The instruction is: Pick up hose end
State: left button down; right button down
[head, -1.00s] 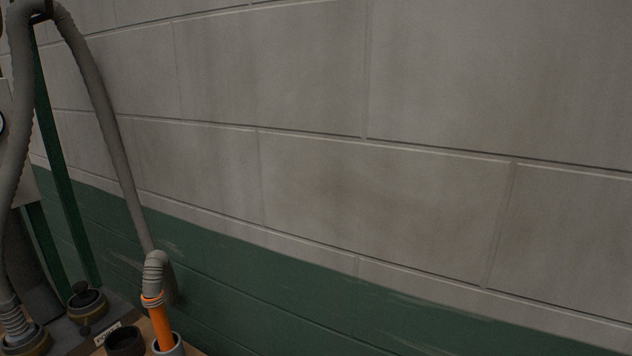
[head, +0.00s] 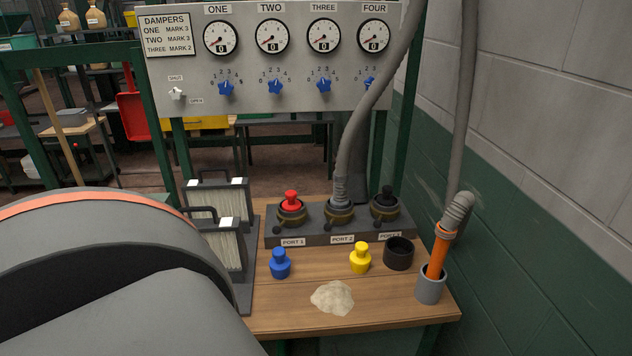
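A grey ribbed hose (head: 375,100) comes down from the top of the view, and one end sits upright on port 2 (head: 340,213) of the dark port block. A second hose length (head: 466,100) hangs by the wall. Its bent grey end (head: 459,209) joins an orange tube (head: 438,254), which stands slightly tilted in a grey cup (head: 431,287) at the bench's right corner. Neither of my grippers is in view. A large grey part of my own body with an orange stripe fills the lower left.
The wooden bench (head: 385,305) holds a blue plug (head: 280,263), a yellow plug (head: 360,257), a black cup (head: 398,253), a pale powder pile (head: 332,298) and pleated filters (head: 226,243). A red plug (head: 291,199) sits on port 1. The gauge panel (head: 280,60) stands behind; a wall (head: 540,190) bounds the right.

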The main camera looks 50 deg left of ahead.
aim_at(338, 199)
jog(key=u, duration=1.4)
